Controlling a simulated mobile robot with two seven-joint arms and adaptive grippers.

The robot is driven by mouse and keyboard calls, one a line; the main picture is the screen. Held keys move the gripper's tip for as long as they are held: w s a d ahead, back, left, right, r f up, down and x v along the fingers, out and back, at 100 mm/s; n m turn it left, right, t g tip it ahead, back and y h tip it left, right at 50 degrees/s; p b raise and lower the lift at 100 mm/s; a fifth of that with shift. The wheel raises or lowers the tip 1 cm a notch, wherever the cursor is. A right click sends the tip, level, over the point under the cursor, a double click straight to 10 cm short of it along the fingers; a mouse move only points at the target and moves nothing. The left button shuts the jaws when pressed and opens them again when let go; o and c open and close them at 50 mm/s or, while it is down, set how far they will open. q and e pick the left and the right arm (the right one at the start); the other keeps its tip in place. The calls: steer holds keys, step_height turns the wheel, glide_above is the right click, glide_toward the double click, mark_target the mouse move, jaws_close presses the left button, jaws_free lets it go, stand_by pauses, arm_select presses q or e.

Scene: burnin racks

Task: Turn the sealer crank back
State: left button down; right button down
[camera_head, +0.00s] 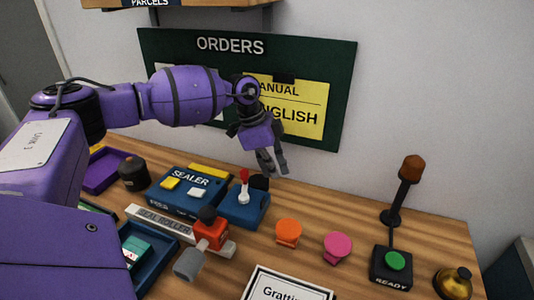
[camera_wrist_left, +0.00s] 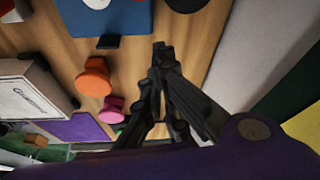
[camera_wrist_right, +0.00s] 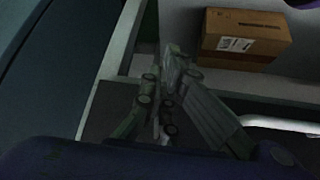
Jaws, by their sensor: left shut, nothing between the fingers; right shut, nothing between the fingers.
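The sealer (camera_head: 190,190) is a blue box lettered SEALER, with a yellow and a white button on top. In front of it lies a pale bar lettered SEAL ROLLER (camera_head: 160,219). At its right end is a red block with a dark knob and a grey cylindrical handle, which looks like the crank (camera_head: 190,263). My left gripper (camera_head: 275,171) is shut and empty, in the air behind and right of the crank, clear of it. It also shows in the left wrist view (camera_wrist_left: 160,50). My right gripper (camera_wrist_right: 160,85) is shut and empty, away from the table objects.
A blue box with a red-tipped lever (camera_head: 244,190) stands below my left gripper. An orange knob (camera_head: 288,231), a pink knob (camera_head: 338,246), a green READY button (camera_head: 398,261) and a brass bell (camera_head: 455,281) stand to the right. A cardboard box (camera_wrist_right: 245,38) lies near my right gripper.

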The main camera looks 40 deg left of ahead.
arm_select(q)
steer(key=a, duration=0.1)
steer(key=s+a, duration=0.1)
steer(key=a, duration=0.1)
steer(key=shift+s+p, duration=0.25)
steer(key=shift+p, duration=0.1)
steer(key=shift+s+a, duration=0.15)
steer(key=shift+a, duration=0.15)
steer(key=shift+w+f, duration=0.1)
steer(key=shift+w, duration=0.1)
